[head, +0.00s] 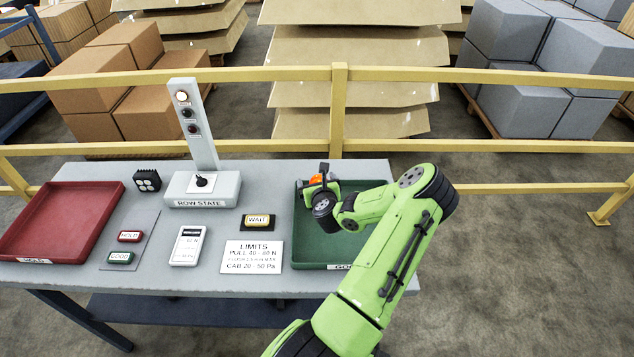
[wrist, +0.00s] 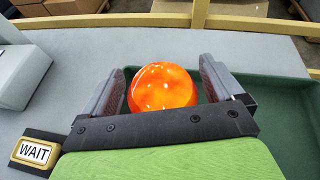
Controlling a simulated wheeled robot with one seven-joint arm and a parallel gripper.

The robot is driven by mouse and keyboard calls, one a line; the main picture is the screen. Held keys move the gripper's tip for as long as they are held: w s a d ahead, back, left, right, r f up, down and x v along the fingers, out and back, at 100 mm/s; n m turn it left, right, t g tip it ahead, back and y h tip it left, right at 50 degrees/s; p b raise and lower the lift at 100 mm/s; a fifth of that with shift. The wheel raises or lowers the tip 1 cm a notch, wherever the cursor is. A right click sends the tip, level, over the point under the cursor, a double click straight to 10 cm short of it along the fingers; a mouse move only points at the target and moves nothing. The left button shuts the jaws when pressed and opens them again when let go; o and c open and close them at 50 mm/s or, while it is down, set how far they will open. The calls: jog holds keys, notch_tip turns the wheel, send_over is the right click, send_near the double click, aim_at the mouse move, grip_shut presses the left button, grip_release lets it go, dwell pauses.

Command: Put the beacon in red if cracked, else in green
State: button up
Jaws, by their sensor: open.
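The orange beacon (wrist: 163,86) is a shiny dome with mottled patches. I see no clear crack line on its visible side; its lower part is hidden. It also shows small in the head view (head: 316,179). My gripper (wrist: 166,78) is open, with one finger on each side of the beacon and small gaps showing. Both are at the left back part of the green tray (head: 302,232). I cannot tell whether the beacon rests on the tray floor. The red tray (head: 100,215) is empty at the table's left end.
A grey table (head: 220,283) carries a row state post (head: 192,125), a black block (head: 147,180), hold and good buttons (head: 130,236), a handheld meter (head: 188,246), a wait button (head: 258,220) and a limits card (head: 252,256). A yellow rail (head: 250,75) runs behind.

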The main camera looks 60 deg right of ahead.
jog(key=shift+r, duration=0.2)
jog(key=b+v, duration=0.2)
jog(key=v, duration=1)
jog(key=w+a+r+n+t+y, duration=0.2)
jog(key=w+a+n+y, duration=0.5)
jog(key=w+a+n, duration=0.8)
jog(key=a+r+n+g+y, duration=0.25)
jog(key=a+n, duration=0.55)
jog(key=n, duration=0.4)
jog(key=s+a+r+n+g, duration=0.2)
jog(key=s+a+r+n, duration=0.4)
jog(key=a+r+n, duration=0.5)
jog(key=s+a+r+n+y, duration=0.1)
jog(key=s+a+r+n, duration=0.2)
jog(key=s, duration=0.7)
jog(key=a+n, duration=0.2)
jog(key=n, duration=0.2)
jog(key=shift+n, duration=0.3)
